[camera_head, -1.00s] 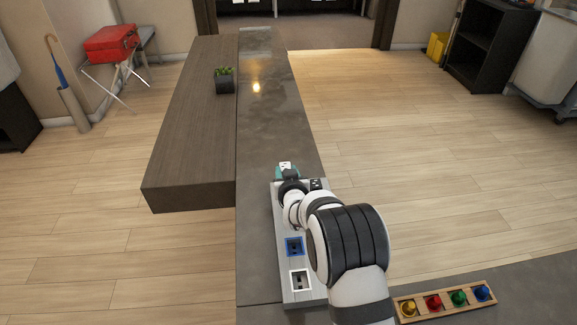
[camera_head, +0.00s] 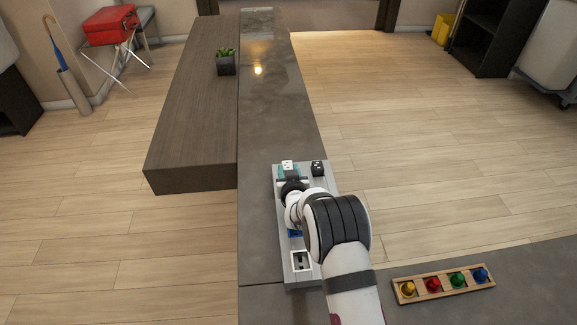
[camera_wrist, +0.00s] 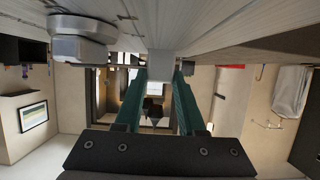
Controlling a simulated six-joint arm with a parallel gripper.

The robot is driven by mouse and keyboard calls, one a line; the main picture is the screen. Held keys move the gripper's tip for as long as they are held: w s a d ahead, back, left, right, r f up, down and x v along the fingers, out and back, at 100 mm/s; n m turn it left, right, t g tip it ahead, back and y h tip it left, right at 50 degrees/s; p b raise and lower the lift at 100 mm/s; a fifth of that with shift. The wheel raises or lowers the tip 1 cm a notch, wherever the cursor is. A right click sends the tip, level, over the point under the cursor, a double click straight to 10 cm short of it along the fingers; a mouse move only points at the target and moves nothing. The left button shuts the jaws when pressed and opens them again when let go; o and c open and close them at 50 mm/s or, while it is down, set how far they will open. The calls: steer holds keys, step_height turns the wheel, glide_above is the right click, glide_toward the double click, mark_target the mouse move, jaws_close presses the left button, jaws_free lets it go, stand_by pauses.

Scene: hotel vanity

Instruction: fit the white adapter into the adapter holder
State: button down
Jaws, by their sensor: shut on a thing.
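The white adapter (camera_head: 287,165) is at the far end of the long grey board, left of a black adapter (camera_head: 318,168). My gripper (camera_head: 290,173), with teal fingers, is shut on it. In the wrist view my gripper (camera_wrist: 161,85) has a pale block, the adapter (camera_wrist: 161,66), between its fingertips. The adapter holder (camera_head: 281,208) seems to be this grey board. A white-framed socket (camera_head: 301,260) shows at its near end. A blue-framed socket (camera_head: 294,233) is mostly hidden by my arm. I cannot tell whether the adapter touches the board.
The board lies on a dark counter (camera_head: 258,205). A wooden tray (camera_head: 421,295) with yellow, red, green and blue pegs lies at the near right. A small potted plant (camera_head: 226,62) stands far back. The counter beyond the board is clear.

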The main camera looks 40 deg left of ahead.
steer(key=shift+f, duration=0.15)
steer(key=shift+c, duration=2.1)
jaws_free()
steer(key=shift+d, duration=0.1)
steer(key=v, duration=1.5)
steer(key=shift+s+d, duration=0.2)
steer(key=shift+s, duration=0.1)
